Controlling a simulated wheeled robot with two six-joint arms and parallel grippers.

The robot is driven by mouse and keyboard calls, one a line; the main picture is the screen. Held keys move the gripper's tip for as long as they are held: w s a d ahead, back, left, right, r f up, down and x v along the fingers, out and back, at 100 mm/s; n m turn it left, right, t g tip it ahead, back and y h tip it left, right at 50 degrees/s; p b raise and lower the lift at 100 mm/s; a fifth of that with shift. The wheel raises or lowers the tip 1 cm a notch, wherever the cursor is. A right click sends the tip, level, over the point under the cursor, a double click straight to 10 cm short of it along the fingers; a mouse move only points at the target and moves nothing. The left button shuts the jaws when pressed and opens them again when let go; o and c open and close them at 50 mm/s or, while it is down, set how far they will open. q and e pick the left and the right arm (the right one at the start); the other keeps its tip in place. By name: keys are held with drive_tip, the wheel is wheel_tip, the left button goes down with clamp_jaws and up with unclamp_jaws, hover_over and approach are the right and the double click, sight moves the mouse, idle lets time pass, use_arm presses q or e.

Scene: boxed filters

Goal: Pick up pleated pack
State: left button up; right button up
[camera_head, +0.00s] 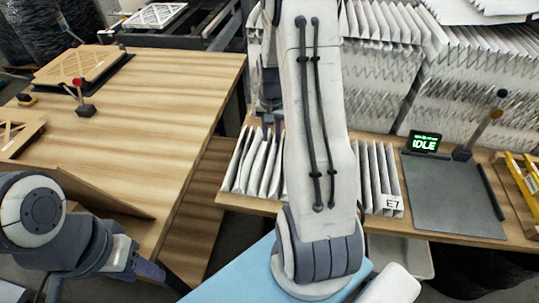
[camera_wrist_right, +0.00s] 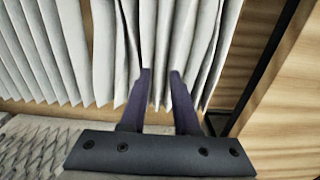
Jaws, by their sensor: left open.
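White pleated packs (camera_head: 262,165) stand in a row on the wooden bench. More of the row shows at the right of my arm, ending at a pack marked E7 (camera_head: 393,203). My right gripper (camera_head: 268,128) is over the left part of the row, partly hidden by my arm. In the right wrist view, its two dark fingers (camera_wrist_right: 160,78) are apart, with white pack edges (camera_wrist_right: 159,50) between and beyond their tips. Whether they grip a pack is unclear. My left gripper (camera_head: 150,272) is open and empty at the lower left, beside the other table, away from the packs.
A grey plate (camera_head: 452,195) and a display reading IDLE (camera_head: 424,142) are right of the row. Stacked pleated filters (camera_head: 395,70) stand behind it. The left wooden table (camera_head: 165,105) has a large clear area. A light blue surface (camera_head: 240,278) is in front.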

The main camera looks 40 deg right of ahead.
sight(270, 157)
wheel_tip(270, 157, down, 4)
drive_tip(key=shift+p, duration=0.4)
wheel_tip(270, 157, down, 4)
drive_tip(key=p, duration=0.2)
drive_tip(key=shift+w+a+f+p, duration=0.1)
drive_tip(key=shift+w+f+p, duration=0.05)
drive_tip(key=shift+f+p, duration=0.15)
drive_tip(key=shift+f, duration=0.3)
clamp_jaws()
